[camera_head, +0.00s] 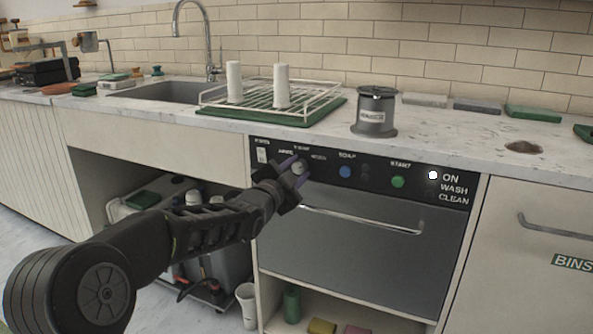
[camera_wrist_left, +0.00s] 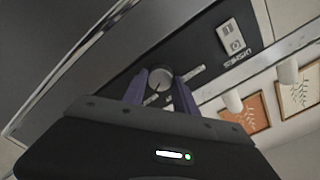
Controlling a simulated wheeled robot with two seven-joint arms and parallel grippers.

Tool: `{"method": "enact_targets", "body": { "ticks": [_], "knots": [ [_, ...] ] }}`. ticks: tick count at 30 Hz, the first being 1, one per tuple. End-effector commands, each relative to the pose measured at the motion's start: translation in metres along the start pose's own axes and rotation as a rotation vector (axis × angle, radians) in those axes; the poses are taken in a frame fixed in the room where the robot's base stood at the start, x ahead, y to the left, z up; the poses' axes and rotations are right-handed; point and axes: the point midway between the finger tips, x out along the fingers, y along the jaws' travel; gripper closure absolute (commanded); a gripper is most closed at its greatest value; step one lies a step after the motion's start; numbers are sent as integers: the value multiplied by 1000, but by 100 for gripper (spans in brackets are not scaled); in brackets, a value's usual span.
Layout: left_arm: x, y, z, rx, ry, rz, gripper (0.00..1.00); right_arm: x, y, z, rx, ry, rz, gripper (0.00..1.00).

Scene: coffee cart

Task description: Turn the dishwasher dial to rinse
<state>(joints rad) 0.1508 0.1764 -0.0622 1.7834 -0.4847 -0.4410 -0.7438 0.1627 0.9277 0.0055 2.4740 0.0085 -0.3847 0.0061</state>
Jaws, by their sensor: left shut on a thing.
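The dishwasher's black control panel (camera_head: 372,174) is at the centre right in the head view. The silver dial (camera_head: 299,167) is at its left part, with small labels around it that are too small to read surely. In the left wrist view the round dial (camera_wrist_left: 160,77) shows a dark line on its face; which label it points to cannot be told. My left gripper (camera_head: 294,170) reaches the panel, its purple fingers on both sides of the dial, shut on it. The fingers also show in the left wrist view (camera_wrist_left: 161,86). My right gripper is out of view.
Beside the dial are a white switch (camera_head: 262,155), a blue button (camera_head: 345,171) and a green button (camera_head: 398,182). A white light (camera_head: 433,175) glows beside "ON". The dishwasher door handle (camera_head: 365,221) runs below. A metal canister (camera_head: 375,112) and dish rack (camera_head: 330,100) stand on the counter.

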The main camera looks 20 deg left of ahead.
Motion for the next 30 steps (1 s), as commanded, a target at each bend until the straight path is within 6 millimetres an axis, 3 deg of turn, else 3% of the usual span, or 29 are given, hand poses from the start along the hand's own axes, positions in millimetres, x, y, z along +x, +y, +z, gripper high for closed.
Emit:
{"method": "enact_targets", "body": {
  "ticks": [7, 20, 30],
  "knots": [
    [0, 0, 0, 0, 0, 0, 100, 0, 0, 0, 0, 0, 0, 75],
    [0, 0, 1, -34, -1, 1, 100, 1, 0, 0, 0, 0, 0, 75],
    [0, 0, 1, -211, -1, 1, 100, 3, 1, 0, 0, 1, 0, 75]
  ]
}}
